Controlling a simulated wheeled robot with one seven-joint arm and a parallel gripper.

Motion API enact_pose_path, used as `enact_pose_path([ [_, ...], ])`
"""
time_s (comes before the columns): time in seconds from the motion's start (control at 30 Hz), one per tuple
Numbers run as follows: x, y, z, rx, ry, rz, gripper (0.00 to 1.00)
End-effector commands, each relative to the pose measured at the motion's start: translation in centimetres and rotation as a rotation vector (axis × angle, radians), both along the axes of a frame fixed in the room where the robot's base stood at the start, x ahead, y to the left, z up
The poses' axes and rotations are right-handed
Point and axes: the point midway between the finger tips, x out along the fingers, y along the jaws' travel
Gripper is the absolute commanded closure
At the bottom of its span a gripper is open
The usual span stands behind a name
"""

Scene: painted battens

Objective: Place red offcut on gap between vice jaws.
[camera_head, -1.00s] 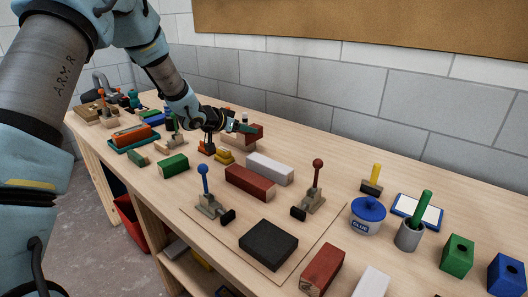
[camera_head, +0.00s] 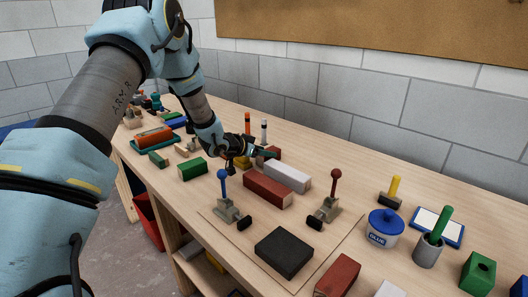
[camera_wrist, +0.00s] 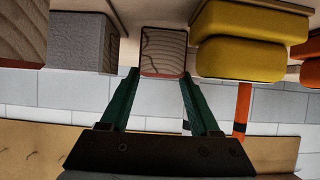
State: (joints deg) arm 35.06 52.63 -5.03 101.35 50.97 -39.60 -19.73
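A block with a bare wood end and red paint along its edge, seemingly the red offcut, lies at the back of the bench behind my gripper. Its end (camera_wrist: 164,52) shows in the wrist view, just beyond and between the fingertips. I cannot make out the vice jaws with certainty.
Yellow blocks (camera_wrist: 240,45) and an orange post (camera_wrist: 242,105) stand close on one side; a grey block (camera_wrist: 80,42) stands on the other. A long red batten (camera_head: 268,188), a white batten (camera_head: 287,176) and clamps with blue (camera_head: 223,180) and red handles (camera_head: 335,182) lie nearer.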

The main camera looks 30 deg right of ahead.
Motion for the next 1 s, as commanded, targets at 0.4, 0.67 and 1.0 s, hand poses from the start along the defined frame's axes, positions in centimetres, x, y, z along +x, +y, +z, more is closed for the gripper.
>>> enact_pose_path([
  [0.4, 0.0, 0.0, 0.1, 0.0, 0.0, 0.0, 0.15],
  [0.67, -0.4, 2.1, 1.4, -0.001, -0.002, 0.003, 0.15],
  [1.0, -2.0, 8.0, 4.7, -0.001, -0.002, 0.003, 0.15],
])
